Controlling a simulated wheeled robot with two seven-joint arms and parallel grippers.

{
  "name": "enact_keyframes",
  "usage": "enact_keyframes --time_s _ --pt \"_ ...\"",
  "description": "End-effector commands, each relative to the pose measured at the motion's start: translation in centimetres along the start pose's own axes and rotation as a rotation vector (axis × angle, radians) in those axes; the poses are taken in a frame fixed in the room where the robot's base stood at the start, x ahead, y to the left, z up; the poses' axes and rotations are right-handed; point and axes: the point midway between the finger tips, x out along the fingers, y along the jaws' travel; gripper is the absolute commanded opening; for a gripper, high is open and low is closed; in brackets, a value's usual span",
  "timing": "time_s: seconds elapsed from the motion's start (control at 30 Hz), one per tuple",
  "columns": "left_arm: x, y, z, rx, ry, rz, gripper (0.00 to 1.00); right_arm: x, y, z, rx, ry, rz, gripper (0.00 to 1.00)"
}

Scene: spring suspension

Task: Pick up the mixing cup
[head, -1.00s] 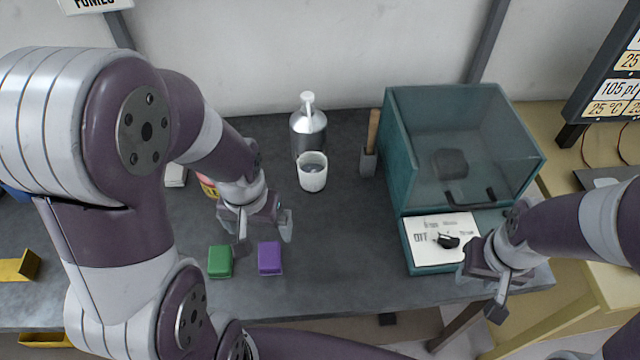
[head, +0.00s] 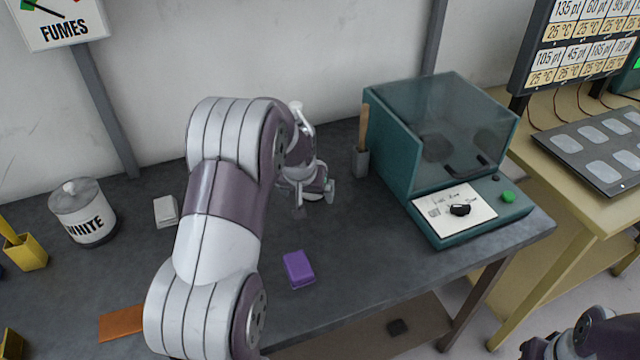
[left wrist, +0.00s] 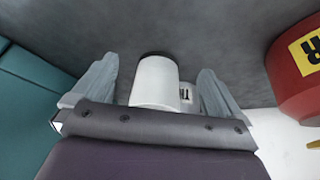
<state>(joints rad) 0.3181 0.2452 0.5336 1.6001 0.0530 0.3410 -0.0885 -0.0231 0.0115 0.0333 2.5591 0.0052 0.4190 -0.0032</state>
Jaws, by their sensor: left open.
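The mixing cup (left wrist: 155,82) is white and shows in the left wrist view between the two open fingers of my left gripper (left wrist: 158,92). Gaps show between the cup and both fingers. In the head view my left gripper (head: 314,200) is low over the dark bench, left of the teal box, and my arm and gripper hide the cup. Only part of my right arm shows at the bottom right corner; its fingers cannot be seen.
The bottle's white top (head: 297,107) shows behind my left arm. A wooden-handled tool in a grey holder (head: 361,162) and the teal glass-fronted box (head: 393,165) stand to the right. A purple block (head: 298,269) lies in front. A red container (left wrist: 293,72) shows right in the wrist view.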

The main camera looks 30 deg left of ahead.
Motion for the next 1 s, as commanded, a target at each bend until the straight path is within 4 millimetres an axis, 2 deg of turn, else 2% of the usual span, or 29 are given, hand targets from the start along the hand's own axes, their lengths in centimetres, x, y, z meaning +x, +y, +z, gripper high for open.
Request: enact_keyframes --time_s 0.1,0.27,0.4,0.5,0.57,0.77,0.8,0.97,1.0 --pt "0.9 0.0 -2.2 0.001 -0.001 0.000 1.00 -0.6 0.0 -0.1 0.000 0.000 0.000 0.43" --pt "1.6 0.0 -3.8 0.002 -0.001 0.000 1.00 -0.8 0.0 -0.1 0.000 -0.001 0.000 0.43" --pt "3.0 0.0 -6.1 0.002 -0.004 0.000 1.00 -1.4 0.0 -0.1 0.000 0.000 0.000 0.43" --pt "4.8 0.0 -5.8 0.001 -0.005 0.000 1.00 -1.4 0.0 -0.1 0.000 -0.001 0.000 0.43" --pt "5.4 0.0 -5.9 0.001 -0.003 0.000 1.00 -1.4 0.0 -0.1 0.000 -0.001 0.000 0.43" --pt "5.7 0.0 -5.9 0.001 -0.001 0.000 1.00 -1.4 0.0 -0.1 0.000 -0.001 0.000 0.43" --pt "5.7 0.0 -5.8 0.001 -0.001 0.000 0.97 -1.4 0.0 -0.1 0.000 -0.001 0.000 0.43" --pt "5.7 0.0 -5.8 0.001 -0.002 0.000 0.45 -1.4 0.0 -0.1 0.000 -0.001 0.000 0.43" --pt "5.7 0.0 -5.8 0.001 -0.002 0.000 0.41 -1.4 0.0 -0.1 0.000 -0.001 0.000 0.43"
